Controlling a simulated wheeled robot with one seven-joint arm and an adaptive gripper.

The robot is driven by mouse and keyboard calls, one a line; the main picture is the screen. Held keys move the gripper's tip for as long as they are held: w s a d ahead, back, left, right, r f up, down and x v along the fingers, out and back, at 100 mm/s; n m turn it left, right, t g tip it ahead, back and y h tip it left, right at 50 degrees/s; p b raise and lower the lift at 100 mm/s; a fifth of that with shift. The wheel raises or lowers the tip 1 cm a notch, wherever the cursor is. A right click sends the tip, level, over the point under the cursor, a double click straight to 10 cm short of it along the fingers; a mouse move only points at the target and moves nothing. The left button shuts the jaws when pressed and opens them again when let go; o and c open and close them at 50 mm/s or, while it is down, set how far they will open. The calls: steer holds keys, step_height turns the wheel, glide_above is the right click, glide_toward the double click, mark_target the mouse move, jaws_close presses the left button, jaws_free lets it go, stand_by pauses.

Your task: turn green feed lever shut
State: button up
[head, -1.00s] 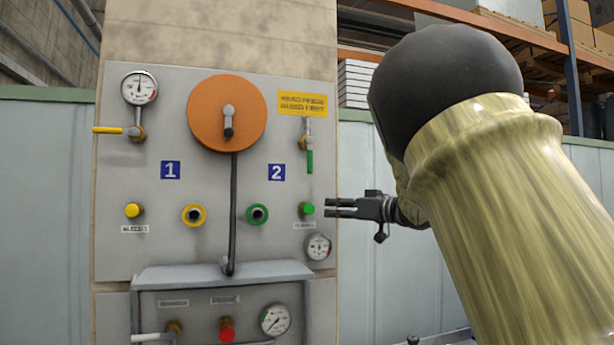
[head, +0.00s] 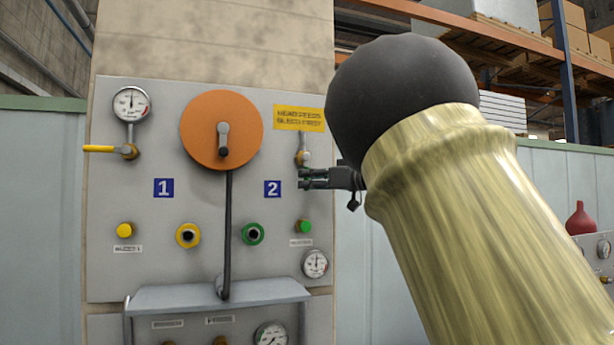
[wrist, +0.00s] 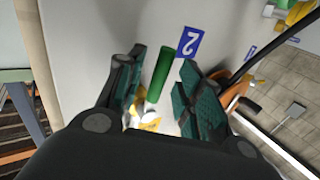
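The green feed lever (wrist: 160,75) shows in the wrist view between my gripper's two fingers, with a gap to the finger on each side. My gripper (wrist: 158,88) is open around it, and I cannot see contact. In the head view my gripper (head: 312,178) is at the panel's right side, just below the brass valve (head: 302,158). It hides most or all of the green handle there. The brass valve body also shows in the wrist view (wrist: 148,122), near the base of the fingers.
A yellow lever (head: 100,149) lies horizontal at the panel's left. An orange disc (head: 200,130) with a dark rod hanging from it is at the centre. A green button (head: 304,226) and a gauge (head: 315,263) are below my gripper. A grey shelf (head: 180,298) juts out below.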

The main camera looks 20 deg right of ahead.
steer(key=shift+x, duration=1.05)
jaws_close()
